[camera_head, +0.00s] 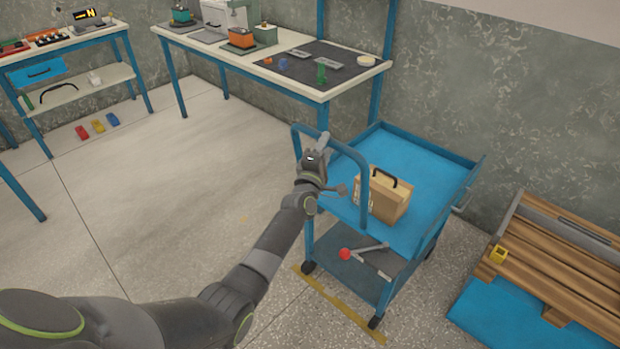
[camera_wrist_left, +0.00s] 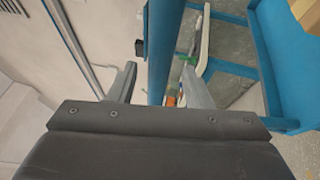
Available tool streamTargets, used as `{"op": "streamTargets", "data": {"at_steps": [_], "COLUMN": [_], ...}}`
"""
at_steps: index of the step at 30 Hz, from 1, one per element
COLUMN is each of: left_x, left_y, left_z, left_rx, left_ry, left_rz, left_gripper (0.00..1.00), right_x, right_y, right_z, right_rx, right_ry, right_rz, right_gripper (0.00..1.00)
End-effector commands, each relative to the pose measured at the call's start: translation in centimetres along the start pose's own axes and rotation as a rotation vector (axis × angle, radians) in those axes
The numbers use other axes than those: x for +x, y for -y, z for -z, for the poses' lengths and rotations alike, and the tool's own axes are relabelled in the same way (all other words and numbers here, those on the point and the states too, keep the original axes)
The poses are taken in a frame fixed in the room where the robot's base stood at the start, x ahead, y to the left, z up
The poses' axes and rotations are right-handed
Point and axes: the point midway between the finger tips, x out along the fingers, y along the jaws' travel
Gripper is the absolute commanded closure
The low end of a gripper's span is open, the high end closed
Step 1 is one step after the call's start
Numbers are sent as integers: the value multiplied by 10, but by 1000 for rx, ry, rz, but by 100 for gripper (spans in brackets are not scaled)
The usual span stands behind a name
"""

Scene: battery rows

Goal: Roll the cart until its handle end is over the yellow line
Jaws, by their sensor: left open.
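The blue cart (camera_head: 432,190) stands right of centre, with its hoop handle (camera_head: 363,205) at the left end. The yellow line (camera_head: 347,309) runs along the floor just left of the two wheels at the handle end. My left gripper (camera_head: 318,152) is at the top bar of the handle. In the left wrist view the blue handle bar (camera_wrist_left: 165,45) passes between the open fingers of my left gripper (camera_wrist_left: 160,85), with gaps beside it. Whether a finger touches the bar is hard to tell. My right gripper is not in view.
A tan case (camera_head: 383,195) stands on the cart's top tray; a red-knobbed lever (camera_head: 345,254) is on its lower shelf. A workbench (camera_head: 300,85) stands behind the handle, against the wall. A wooden-slatted pallet (camera_head: 560,270) is at the right. Floor left of the cart is clear.

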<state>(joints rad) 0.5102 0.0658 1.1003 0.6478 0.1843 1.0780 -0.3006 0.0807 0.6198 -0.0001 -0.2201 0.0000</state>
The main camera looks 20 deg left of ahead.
Motion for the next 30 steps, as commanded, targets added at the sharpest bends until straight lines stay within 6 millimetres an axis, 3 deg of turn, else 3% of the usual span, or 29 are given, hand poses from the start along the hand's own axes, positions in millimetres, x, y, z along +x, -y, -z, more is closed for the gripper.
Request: {"op": "streamTargets", "data": {"at_steps": [7, 18, 24, 30], "left_x": [-46, -108, -125, -129], "left_y": [-1, 2, 1, 0], "left_z": [0, 0, 0, 0], "left_rx": [0, 0, -1, 1], "left_ry": [-1, -1, -1, 0], "left_rz": [1, 1, 1, 0], "left_gripper": [55, 55, 55, 55], "right_x": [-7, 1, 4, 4], "right_y": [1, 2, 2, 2], "right_z": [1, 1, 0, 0], "right_rx": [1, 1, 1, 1], "right_ry": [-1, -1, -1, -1], "right_rz": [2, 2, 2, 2], "right_gripper": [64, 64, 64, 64]}}
